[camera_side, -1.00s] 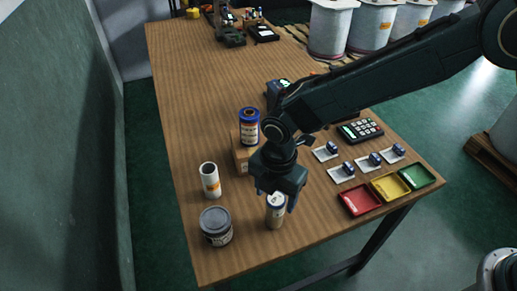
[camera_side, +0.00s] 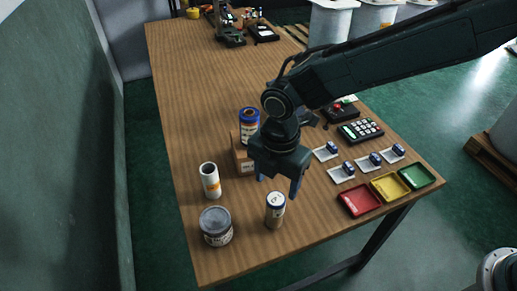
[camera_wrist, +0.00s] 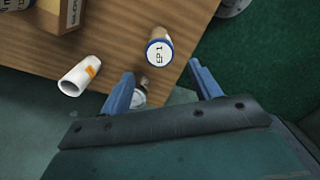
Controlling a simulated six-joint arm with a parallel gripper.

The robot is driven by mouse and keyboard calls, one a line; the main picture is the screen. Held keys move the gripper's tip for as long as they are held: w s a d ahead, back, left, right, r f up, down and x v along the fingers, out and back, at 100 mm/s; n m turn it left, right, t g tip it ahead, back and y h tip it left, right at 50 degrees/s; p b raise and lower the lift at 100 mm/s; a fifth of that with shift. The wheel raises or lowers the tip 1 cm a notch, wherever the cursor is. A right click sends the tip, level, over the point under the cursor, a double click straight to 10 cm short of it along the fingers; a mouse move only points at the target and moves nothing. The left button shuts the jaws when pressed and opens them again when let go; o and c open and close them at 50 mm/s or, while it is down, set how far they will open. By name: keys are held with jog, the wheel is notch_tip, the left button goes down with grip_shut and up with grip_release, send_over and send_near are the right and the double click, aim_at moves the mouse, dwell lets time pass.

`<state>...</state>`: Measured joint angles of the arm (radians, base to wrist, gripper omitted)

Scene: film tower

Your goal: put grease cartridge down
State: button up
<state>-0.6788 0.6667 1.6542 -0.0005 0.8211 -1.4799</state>
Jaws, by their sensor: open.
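The grease cartridge (camera_side: 275,211) stands upright on the wooden table near its front edge, a pale cylinder with a blue-rimmed top. In the wrist view its top (camera_wrist: 159,52) shows printed letters, "EP 1". My gripper (camera_side: 278,187) is open and empty, above and behind the cartridge in the side view. In the wrist view the blue fingers of my gripper (camera_wrist: 165,80) are spread wide, and the cartridge lies beyond the fingertips, clear of them.
A grey-lidded can (camera_side: 216,227) and a white roll (camera_side: 210,181) stand to the left. Red (camera_side: 358,200), yellow (camera_side: 389,187) and green (camera_side: 417,176) trays line the right edge.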

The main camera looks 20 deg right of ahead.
jog(key=s+d+r+m+t, duration=0.1)
jog(key=s+d+r+m, duration=0.1)
jog(key=d+r+m, duration=0.55)
jog(key=s+d+r+m+t, duration=0.1)
jog(key=s+d+r+m, duration=0.25)
jog(key=d+r, duration=0.7)
jog(key=s+d+r+m+t, duration=0.2)
jog(key=s+d+m+t, duration=0.1)
jog(key=s+d+m, duration=1)
jog(key=shift+s+d+r+m+t, duration=0.15)
jog(key=shift+s+r+m+t, duration=0.2)
jog(key=shift+s, duration=0.9)
